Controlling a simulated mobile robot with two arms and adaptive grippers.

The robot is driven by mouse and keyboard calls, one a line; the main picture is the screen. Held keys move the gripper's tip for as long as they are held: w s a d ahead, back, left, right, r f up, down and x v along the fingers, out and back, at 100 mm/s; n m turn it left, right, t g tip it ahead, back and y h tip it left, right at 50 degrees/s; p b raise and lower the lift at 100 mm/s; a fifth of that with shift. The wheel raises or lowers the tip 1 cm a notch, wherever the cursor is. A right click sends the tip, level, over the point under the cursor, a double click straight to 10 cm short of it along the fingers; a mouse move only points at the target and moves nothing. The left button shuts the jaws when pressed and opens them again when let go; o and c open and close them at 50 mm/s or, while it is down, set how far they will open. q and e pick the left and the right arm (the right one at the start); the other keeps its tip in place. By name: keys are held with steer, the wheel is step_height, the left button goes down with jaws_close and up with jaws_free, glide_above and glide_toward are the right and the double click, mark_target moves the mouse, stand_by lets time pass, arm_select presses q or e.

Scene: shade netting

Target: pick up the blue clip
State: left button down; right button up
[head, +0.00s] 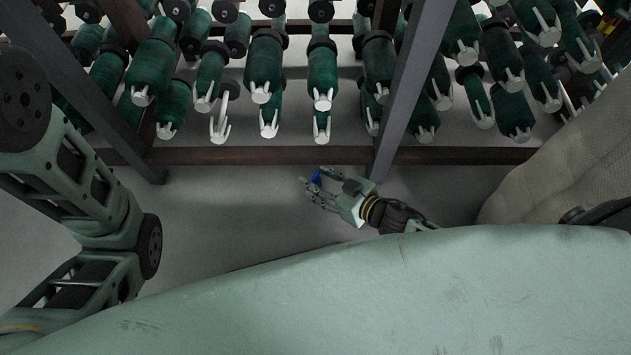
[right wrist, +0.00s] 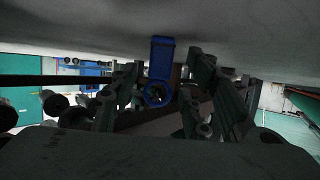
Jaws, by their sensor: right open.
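The blue clip (head: 316,177) is a small blue piece at the fingertips of my right gripper (head: 320,189), low in front of the rack. In the right wrist view the clip (right wrist: 161,62) is a flat blue tab with a round ring at one end. There it shows between the two open fingers of my right gripper (right wrist: 163,90), with a gap on each side. Whether a finger touches it I cannot tell. My left arm shows at the left of the head view, but its gripper is out of sight.
A rack with dark green spools (head: 322,72) on white-tipped holders fills the back. Its brown lower rail (head: 270,156) and slanted grey posts (head: 413,85) stand just beyond my right gripper. A beige sack-like shape (head: 560,165) is at the right. Grey floor (head: 220,215) lies open left of the gripper.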

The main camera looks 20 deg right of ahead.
steer(key=shift+c, duration=0.5)
steer(key=c, duration=0.9)
steer(key=shift+r, duration=0.1)
